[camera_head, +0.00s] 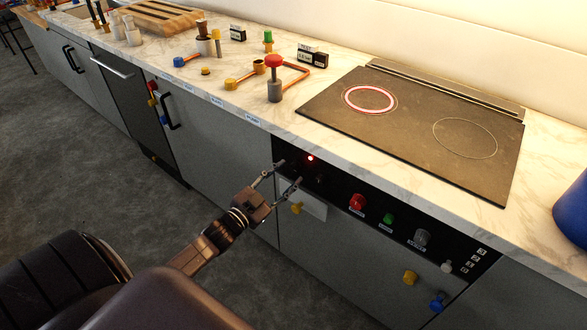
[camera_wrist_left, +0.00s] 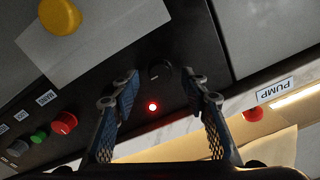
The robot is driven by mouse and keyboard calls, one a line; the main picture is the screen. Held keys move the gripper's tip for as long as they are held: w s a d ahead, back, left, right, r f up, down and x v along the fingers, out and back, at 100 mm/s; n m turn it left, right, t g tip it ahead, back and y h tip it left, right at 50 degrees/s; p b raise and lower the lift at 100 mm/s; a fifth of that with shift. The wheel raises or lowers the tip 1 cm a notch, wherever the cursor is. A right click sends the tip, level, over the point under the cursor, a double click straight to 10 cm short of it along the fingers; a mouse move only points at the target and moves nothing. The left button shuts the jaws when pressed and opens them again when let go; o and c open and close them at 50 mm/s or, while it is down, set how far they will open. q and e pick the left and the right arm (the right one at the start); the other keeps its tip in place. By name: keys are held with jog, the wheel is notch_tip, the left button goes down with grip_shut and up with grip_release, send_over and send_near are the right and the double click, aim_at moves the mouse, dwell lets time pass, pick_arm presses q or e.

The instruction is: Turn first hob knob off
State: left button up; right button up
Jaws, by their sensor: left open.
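The black hob knob (camera_wrist_left: 159,71) is on the dark control panel in the left wrist view, between my fingertips. It is hard to pick out against the black panel in the head view. A red light (camera_head: 310,158) glows beside it, and this light also shows in the left wrist view (camera_wrist_left: 152,106). On the hob (camera_head: 420,165), the left ring (camera_head: 370,99) glows red and the right ring (camera_head: 465,138) is dark. My left gripper (camera_head: 290,172) is open at the panel, its fingers spread on either side of the knob; contact cannot be told. My right gripper is out of view.
The panel also carries a red knob (camera_head: 357,202), a green knob (camera_head: 388,218) and a grey knob (camera_head: 422,237). Yellow knobs (camera_head: 410,277) and a blue one (camera_head: 437,301) are below. Pipe fittings (camera_head: 275,80) stand on the marble counter. A blue container (camera_head: 574,212) stands at right.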

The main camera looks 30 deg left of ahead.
aim_at(293, 170)
pick_arm(q)
jog(key=shift+w+d, duration=0.15)
jog(key=shift+w, duration=1.75)
jog(key=shift+c, duration=0.6)
grip_shut()
